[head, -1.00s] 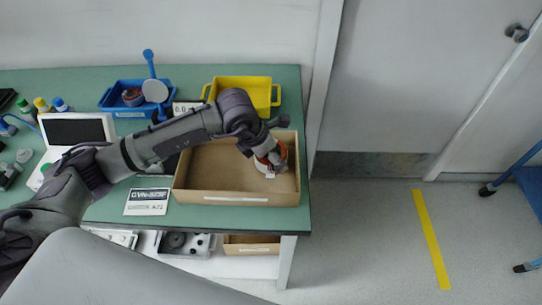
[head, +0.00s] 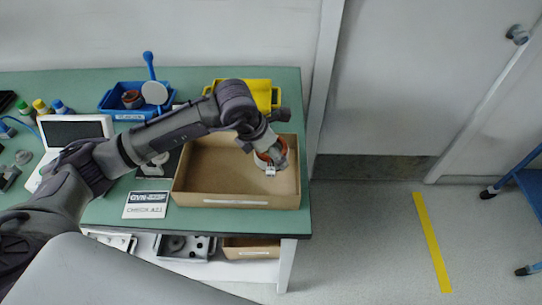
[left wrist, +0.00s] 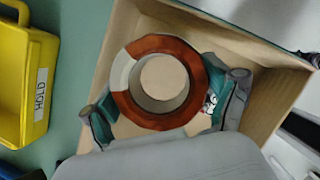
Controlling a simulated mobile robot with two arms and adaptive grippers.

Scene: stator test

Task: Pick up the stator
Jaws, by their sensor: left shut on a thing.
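The stator (left wrist: 197,75) is a copper-orange ring with a white section and an open centre. In the left wrist view it sits between the two fingers of my left gripper (left wrist: 165,112), which is shut on it. In the head view the stator (head: 268,160) shows partly below the gripper (head: 272,150), over the right part of the cardboard box (head: 240,201); the wrist hides some of it. It appears to be held above the box floor; the exact gap is hard to tell. My right gripper is not in view.
A yellow bin (head: 262,92) marked HOLD stands behind the box, with a blue bin (head: 128,112) holding a round part further left. A white sign (head: 147,204) and a laptop-like device (head: 75,132) lie left of the box. The table's right edge is close to the box.

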